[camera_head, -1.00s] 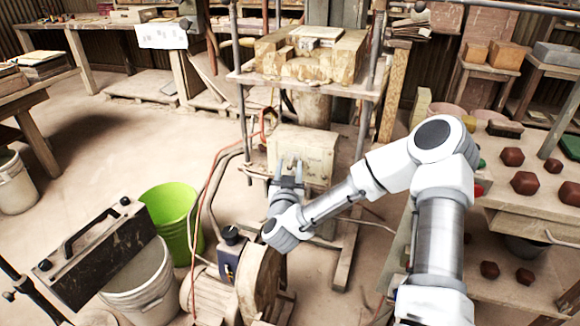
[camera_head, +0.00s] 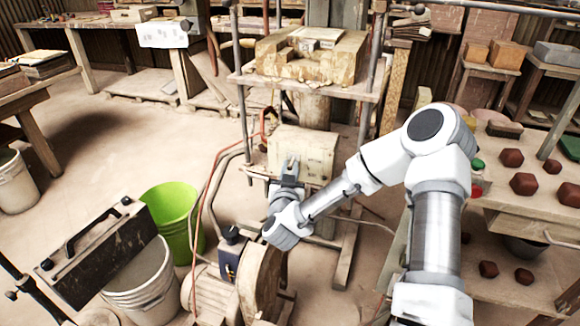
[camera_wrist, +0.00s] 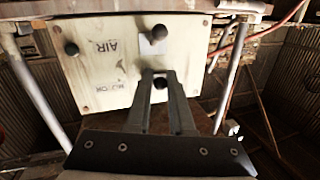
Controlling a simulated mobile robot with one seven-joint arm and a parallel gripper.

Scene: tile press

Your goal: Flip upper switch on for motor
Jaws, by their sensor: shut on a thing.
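A worn, pale control box (camera_head: 310,145) hangs below the press shelf, and in the wrist view its face (camera_wrist: 95,70) appears upside down with the words AIR and MOTOR. A dark round switch knob (camera_wrist: 160,82) is level with the MOTOR word, between my fingertips. My gripper (camera_head: 290,162) is shut on this knob, and its fingers (camera_wrist: 160,76) partly cover it. Another dark knob (camera_wrist: 159,31) is level with the AIR word, beside a white patch.
The press table (camera_head: 240,76) with its mould is above the box. A motor with a wheel (camera_head: 258,285) stands below my forearm. A green bucket (camera_head: 165,205) and a white bucket (camera_head: 145,285) are at left. A bench with dark red pieces (camera_head: 523,184) is at right.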

